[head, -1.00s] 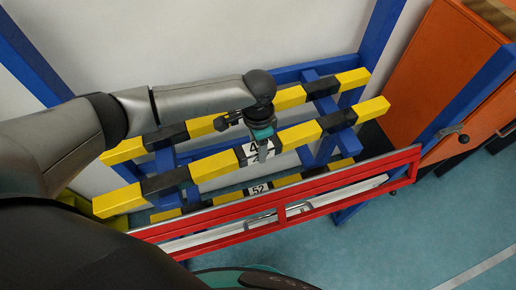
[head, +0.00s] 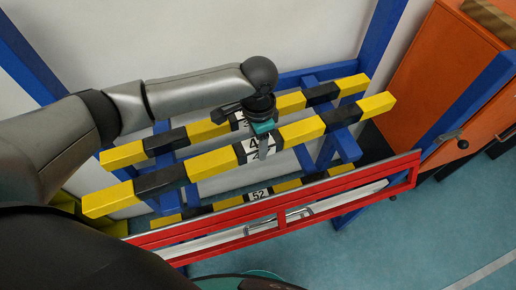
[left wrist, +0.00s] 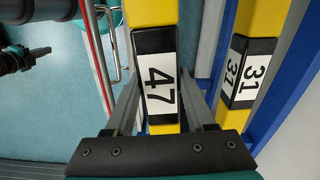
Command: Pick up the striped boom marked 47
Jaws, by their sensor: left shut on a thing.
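The yellow and black boom marked 47 (head: 208,165) lies across the middle of the head view, with its white label partly covered by my gripper. My left gripper (head: 263,144) reaches down onto it near its middle and is shut on it. In the left wrist view the boom (left wrist: 157,85) sits between the two fingers, with its 47 label facing the camera. The boom appears raised above the blue bracket arms (head: 345,146). A dark shape at the left of the left wrist view looks like my right gripper (left wrist: 38,53); its jaws are unclear.
A similar boom marked 31 (left wrist: 239,68) lies behind, and one marked 52 (head: 258,194) lies lower. A red-framed rail (head: 330,181) runs along the front. Blue posts (head: 383,40) and an orange cabinet (head: 430,75) stand at the right.

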